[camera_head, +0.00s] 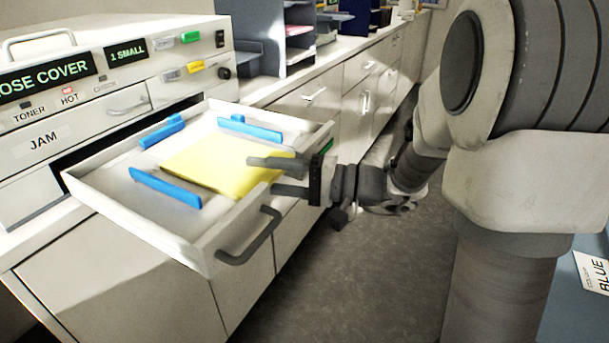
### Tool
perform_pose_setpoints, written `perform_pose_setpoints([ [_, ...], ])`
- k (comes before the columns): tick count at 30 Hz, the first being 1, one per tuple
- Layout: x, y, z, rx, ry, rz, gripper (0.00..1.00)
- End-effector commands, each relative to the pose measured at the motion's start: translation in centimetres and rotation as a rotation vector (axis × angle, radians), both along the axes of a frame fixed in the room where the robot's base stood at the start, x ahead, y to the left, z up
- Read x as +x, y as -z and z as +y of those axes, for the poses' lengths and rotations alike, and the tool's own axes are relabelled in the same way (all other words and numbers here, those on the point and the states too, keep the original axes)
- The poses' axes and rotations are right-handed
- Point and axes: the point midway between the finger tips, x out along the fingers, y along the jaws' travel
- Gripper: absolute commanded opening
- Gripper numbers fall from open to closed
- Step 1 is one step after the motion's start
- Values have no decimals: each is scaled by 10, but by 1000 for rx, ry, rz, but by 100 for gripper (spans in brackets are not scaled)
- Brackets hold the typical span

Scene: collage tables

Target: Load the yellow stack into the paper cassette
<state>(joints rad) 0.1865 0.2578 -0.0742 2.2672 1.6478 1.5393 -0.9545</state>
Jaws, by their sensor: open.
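The yellow stack (222,163) lies flat inside the open white paper cassette (95,190), between blue guides. One blue guide (165,188) is at the near left, one (249,130) at the far right and a short one (162,132) at the back. My gripper (260,175) reaches in over the cassette's right wall with its fingers apart. Its fingers are at the right edge of the stack, and the upper finger overlaps the stack in the picture. I cannot tell whether they touch it.
The cassette has a dark handle (250,238) at its front. The white machine (120,75) behind it carries labels and buttons. A dark paper sorter (285,35) stands farther along the counter. Grey floor (380,270) is free below. A blue surface with a "BLUE" label (594,272) is at right.

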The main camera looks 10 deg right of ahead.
Motion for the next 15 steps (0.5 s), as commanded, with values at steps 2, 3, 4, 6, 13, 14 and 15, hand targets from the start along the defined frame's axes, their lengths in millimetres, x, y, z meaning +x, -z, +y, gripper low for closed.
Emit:
perform_pose_setpoints([
  [2,-1,0,-3,0,1,0,50],
  [3,-1,0,-6,0,2,0,50],
  [4,-2,0,-8,0,2,0,50],
  [6,-5,0,-18,0,5,0,50],
  [13,-22,-1,-68,0,7,0,50],
  [14,-25,-1,-76,1,7,0,50],
  [15,-28,-1,-85,1,7,1,50],
])
